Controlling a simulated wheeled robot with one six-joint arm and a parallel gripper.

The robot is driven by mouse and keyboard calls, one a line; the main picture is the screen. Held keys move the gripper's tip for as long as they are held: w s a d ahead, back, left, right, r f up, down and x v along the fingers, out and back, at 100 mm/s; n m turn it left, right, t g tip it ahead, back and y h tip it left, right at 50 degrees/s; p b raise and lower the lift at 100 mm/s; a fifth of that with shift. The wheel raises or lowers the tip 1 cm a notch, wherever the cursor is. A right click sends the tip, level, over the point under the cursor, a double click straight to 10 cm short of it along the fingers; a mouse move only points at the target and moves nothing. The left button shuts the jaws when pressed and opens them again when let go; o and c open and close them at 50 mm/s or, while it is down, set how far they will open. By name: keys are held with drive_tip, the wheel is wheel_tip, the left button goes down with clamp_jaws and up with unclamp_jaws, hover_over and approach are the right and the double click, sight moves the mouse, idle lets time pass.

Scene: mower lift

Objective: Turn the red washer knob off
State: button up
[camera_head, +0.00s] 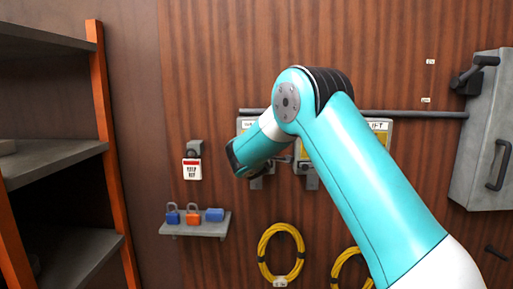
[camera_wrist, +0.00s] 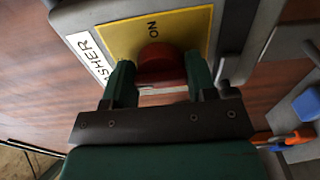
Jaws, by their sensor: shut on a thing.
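The red washer knob (camera_wrist: 162,66) shows in the wrist view on a yellow plate (camera_wrist: 120,38) marked ON, set on a grey box with a white label that ends in "SHER". My gripper (camera_wrist: 158,72) has its green fingers on either side of the knob and is shut on it. The knob's pointer direction cannot be told. In the head view my arm hides the knob and most of the washer box (camera_head: 243,124); only its upper left edge shows.
A box labelled LIFT (camera_head: 380,127) is right of the washer box, partly behind my arm. A small shelf (camera_head: 196,228) with padlocks is below left. Yellow cable coils (camera_head: 262,254) hang below. A grey cabinet (camera_head: 485,135) is at right, shelving (camera_head: 101,120) at left.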

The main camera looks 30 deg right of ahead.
idle(0.3)
drive_tip(key=o, duration=0.9)
drive_tip(key=b+v, duration=0.8)
drive_tip(key=v, duration=0.9)
drive_tip(key=shift+s+a, duration=0.15)
drive_tip(key=shift+a, duration=0.05)
